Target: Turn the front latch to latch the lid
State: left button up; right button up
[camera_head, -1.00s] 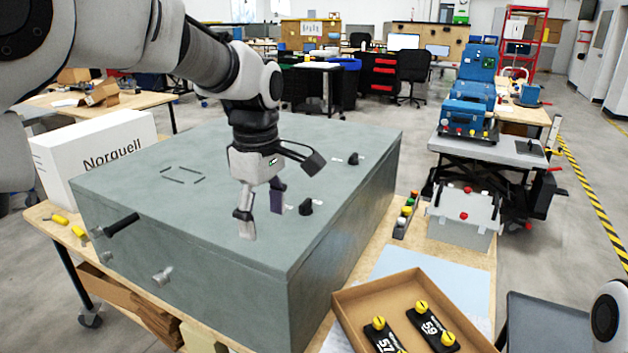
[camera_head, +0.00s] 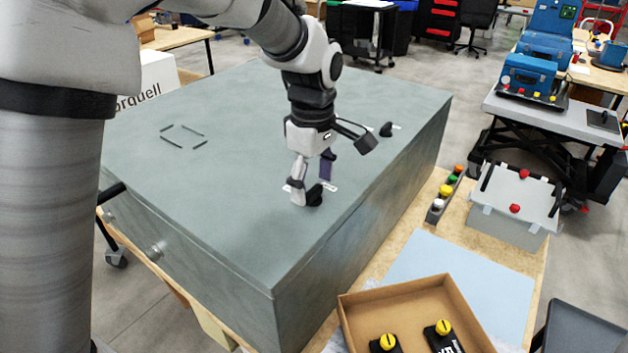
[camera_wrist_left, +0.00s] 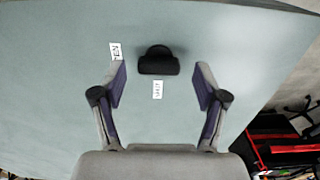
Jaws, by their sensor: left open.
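The front latch, a black knob (camera_head: 314,195), sits on the grey-green lid (camera_head: 210,210) near its right edge. My left gripper (camera_head: 312,180) is open and pointing down over it. In the left wrist view the latch (camera_wrist_left: 158,62) lies ahead of my open left gripper (camera_wrist_left: 160,84), centred between the fingers, with space on both sides. Two small white labels, one beside it (camera_wrist_left: 116,52) and one below it (camera_wrist_left: 157,90), are too small to read surely. The lid lies flat on the box. My right gripper is not in view.
A second black latch (camera_head: 386,130) stands farther back on the lid. A black handle (camera_head: 112,192) sticks out at the box's left front. A cardboard tray (camera_head: 385,300) and a grey case (camera_head: 512,212) lie to the right. The lid's middle is clear.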

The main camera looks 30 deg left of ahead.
pick_arm(q)
jog(key=shift+w+f, duration=0.35)
jog(key=shift+f, duration=0.15)
jog(key=shift+s, duration=0.15)
jog(key=shift+s+r, duration=0.15)
jog(key=shift+c, duration=1.3)
jog(key=shift+s, duration=0.1)
jog(key=c, duration=0.9)
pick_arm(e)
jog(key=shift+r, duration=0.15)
